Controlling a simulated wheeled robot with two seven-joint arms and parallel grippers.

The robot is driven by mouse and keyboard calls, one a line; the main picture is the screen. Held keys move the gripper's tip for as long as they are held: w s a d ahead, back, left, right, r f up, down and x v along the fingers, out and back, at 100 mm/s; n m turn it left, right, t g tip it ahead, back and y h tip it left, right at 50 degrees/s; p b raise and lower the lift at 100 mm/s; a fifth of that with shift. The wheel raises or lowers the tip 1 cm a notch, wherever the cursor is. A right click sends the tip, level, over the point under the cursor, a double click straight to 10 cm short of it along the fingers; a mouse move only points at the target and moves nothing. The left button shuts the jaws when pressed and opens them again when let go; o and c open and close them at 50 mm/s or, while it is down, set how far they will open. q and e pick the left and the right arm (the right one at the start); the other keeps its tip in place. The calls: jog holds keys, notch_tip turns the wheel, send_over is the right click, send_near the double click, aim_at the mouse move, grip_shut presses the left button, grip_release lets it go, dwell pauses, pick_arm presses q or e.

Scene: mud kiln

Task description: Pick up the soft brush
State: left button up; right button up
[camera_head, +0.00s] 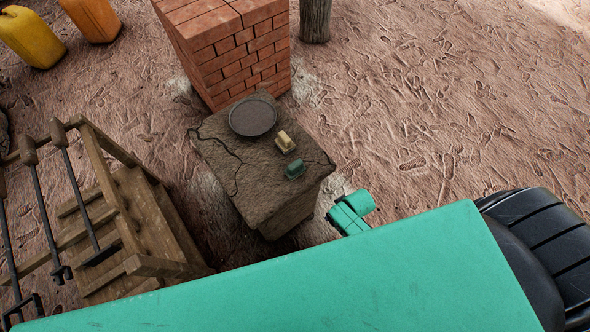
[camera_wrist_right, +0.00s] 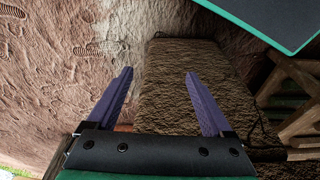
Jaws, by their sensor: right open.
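Two small brush-like objects lie on top of a cracked mud block (camera_head: 217,154) in the head view. One is cream-coloured (camera_head: 285,142); the other is green (camera_head: 295,169), nearer the block's front right edge. I cannot tell from the picture which is the soft brush. In the right wrist view my right gripper (camera_wrist_right: 160,100) is open and empty, its two purple fingers wide apart. It faces the rough side of what looks like the block (camera_wrist_right: 185,75); no brush shows there. My left gripper is not in view.
A dark round plate (camera_head: 253,117) lies on the block behind the brushes. A brick stack (camera_head: 230,50) stands behind the block. A wooden rack (camera_head: 125,215) with hanging metal tools stands at left. Yellow (camera_head: 32,38) and orange (camera_head: 92,17) cans are far left. Ground at right is clear.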

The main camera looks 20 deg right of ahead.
jog(key=w+a+r+n, duration=0.1)
jog(key=w+a+r, duration=0.2)
jog(key=w+r, duration=0.4)
notch_tip(320, 180, up, 15)
jog(key=n+y+b, duration=0.1)
jog(key=n+y, duration=0.1)
jog(key=n, duration=0.4)
send_over(295, 164)
jog(key=s, duration=0.2)
jog(key=shift+f, duration=0.2)
jog(key=r+n, duration=0.1)
jog(key=n, duration=0.1)
jog(key=w+a+r+n, duration=0.1)
jog(key=n, duration=0.1)
jog(key=a+r+n, duration=0.1)
jog(key=shift+w+a+r+n+g+b, duration=0.25)
jog(key=shift+w+r+n+g+b, duration=0.05)
jog(key=shift+w+n, duration=0.1)
notch_tip(295, 164, up, 4)
jog(key=d+n+g+h, duration=0.1)
jog(key=d+n+h, duration=0.1)
jog(key=n, duration=0.4)
jog(key=shift+g+h, duration=0.3)
jog(key=f, duration=0.5)
jog(key=f+b, duration=0.1)
jog(key=f, duration=0.8)
jog(key=shift+w+d+f+b, duration=0.1)
jog(key=shift+d+f+b, duration=0.2)
jog(key=shift+f, duration=0.1)
grip_shut()
